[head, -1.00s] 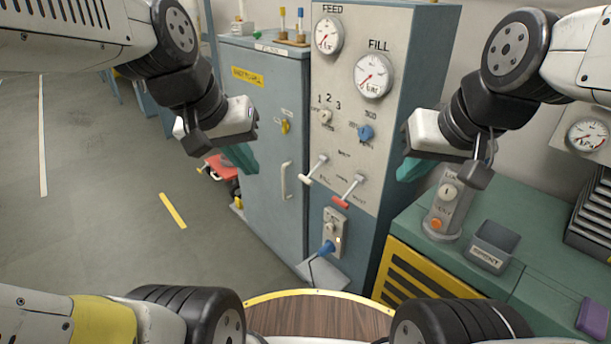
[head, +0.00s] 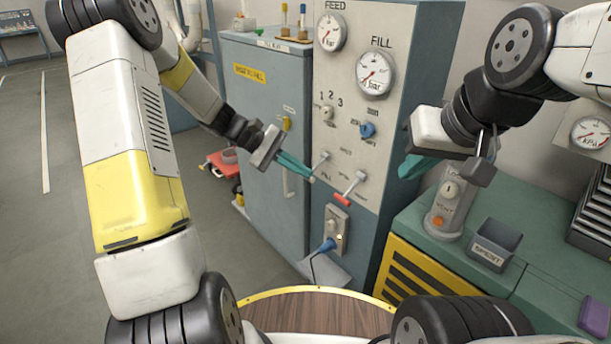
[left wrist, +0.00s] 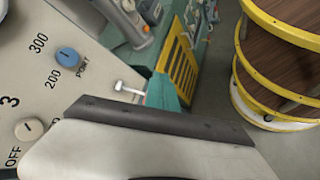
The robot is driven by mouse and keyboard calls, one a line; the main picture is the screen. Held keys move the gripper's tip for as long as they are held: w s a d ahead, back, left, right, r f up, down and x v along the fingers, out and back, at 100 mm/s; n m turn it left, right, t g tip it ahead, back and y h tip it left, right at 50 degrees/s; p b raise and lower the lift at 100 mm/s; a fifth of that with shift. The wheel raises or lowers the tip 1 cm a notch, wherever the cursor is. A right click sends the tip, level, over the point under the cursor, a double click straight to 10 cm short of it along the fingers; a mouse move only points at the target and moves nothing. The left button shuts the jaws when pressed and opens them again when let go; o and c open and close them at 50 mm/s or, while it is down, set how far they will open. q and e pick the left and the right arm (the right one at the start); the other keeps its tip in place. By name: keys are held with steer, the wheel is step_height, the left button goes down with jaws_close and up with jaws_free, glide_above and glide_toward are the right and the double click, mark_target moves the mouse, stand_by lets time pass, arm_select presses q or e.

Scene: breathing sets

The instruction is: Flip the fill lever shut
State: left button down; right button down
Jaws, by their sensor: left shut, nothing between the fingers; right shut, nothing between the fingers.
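The control panel (head: 385,205) carries two levers below its knobs. The left lever (head: 323,158), with a small FILL label near it, has a pale shaft angled down and left; its handle end is largely hidden by my left fingers. My left gripper (head: 308,175) is shut and empty, its teal fingertips at that handle; I cannot tell whether they touch. The right lever (head: 352,184) has a red handle angled down and left. In the left wrist view a pale lever (left wrist: 128,88) shows beside a teal finger. My right gripper (head: 415,168) is shut and empty, right of the panel.
The FEED gauge (head: 332,32) and FILL gauge (head: 375,73) sit above the levers. A grey cabinet (head: 262,140) stands left. A green bench (head: 460,245) with a grey bin (head: 494,245) stands right.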

arm_select(q)
steer(key=w+a+f+n+t+h, duration=0.1)
steer(key=w+f+n+t, duration=0.3)
steer(key=f, duration=0.5)
steer(key=w+a+f+n+t+h, duration=0.1)
steer(key=w+a+f+n+t, duration=0.3)
steer(key=f+n+t, duration=0.2)
steer(key=w+a+f+n+t+h, duration=0.1)
steer(key=w+a+f+n+t, duration=0.2)
steer(key=f+n+t, duration=0.3)
step_height(320, 180, down, 6)
steer(key=w+n, duration=0.1)
steer(key=n, duration=0.2)
steer(key=shift+w+f+h, duration=0.2)
steer(key=shift+w+h, duration=0.1)
steer(key=shift+w, duration=0.1)
steer(key=w+d+r, duration=0.6)
steer(key=r, duration=0.1)
steer(key=shift+w+d, duration=0.25)
steer(key=shift+d, duration=0.05)
steer(key=shift+a+r, duration=0.1)
